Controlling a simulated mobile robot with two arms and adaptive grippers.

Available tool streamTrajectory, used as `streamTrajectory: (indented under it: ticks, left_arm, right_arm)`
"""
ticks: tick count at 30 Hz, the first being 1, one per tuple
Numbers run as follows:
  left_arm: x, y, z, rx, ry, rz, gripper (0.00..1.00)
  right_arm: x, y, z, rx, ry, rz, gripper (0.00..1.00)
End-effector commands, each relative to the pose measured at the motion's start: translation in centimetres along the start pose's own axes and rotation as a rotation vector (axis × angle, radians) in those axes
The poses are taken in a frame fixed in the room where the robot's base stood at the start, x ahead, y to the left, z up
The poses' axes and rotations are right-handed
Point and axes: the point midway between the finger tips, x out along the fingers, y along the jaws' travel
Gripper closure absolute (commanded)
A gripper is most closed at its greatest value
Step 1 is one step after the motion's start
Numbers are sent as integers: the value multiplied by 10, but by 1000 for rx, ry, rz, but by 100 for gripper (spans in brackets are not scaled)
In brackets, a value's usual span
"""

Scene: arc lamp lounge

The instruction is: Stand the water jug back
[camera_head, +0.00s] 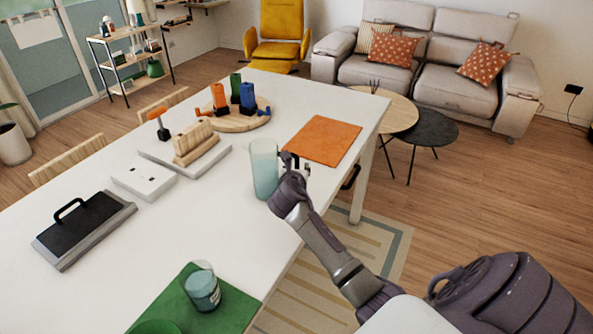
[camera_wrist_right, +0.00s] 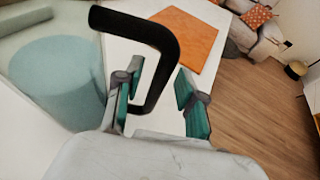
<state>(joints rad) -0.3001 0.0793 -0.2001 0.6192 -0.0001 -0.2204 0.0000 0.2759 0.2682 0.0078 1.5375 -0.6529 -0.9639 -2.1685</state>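The water jug (camera_head: 264,170) is a tall, pale blue-green translucent vessel standing upright on the white table, just left of the orange mat (camera_head: 322,140). In the right wrist view its body (camera_wrist_right: 58,85) fills the left side, and its black handle (camera_wrist_right: 168,42) curves down between my fingers. My right gripper (camera_head: 296,172) is at the jug's right side. In its wrist view the right gripper (camera_wrist_right: 155,98) is open, one finger on either side of the handle, with a gap on the right. My left gripper is not in view.
A green mat (camera_head: 235,303) with a glass (camera_head: 202,288) lies at the near edge of the white table (camera_head: 150,225). A round wooden board (camera_head: 240,124) with several coloured items, a white block (camera_head: 144,180) and a black-handled flat tool (camera_head: 85,230) stand left of the jug.

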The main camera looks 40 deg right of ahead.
Motion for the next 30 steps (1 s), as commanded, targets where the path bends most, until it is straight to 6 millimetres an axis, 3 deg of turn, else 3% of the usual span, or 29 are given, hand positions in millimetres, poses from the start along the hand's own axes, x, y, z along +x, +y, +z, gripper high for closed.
streamTrajectory:
  ticks: [5,18,24,30]
  left_arm:
    - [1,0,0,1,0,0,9]
    - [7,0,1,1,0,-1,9]
    - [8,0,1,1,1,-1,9]
    - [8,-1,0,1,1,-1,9]
  right_arm:
    - [-18,0,1,1,-2,2,61]
    - [-104,1,0,2,-1,1,61]
    - [-120,0,1,2,-1,0,61]
    - [-120,0,1,1,0,-1,61]
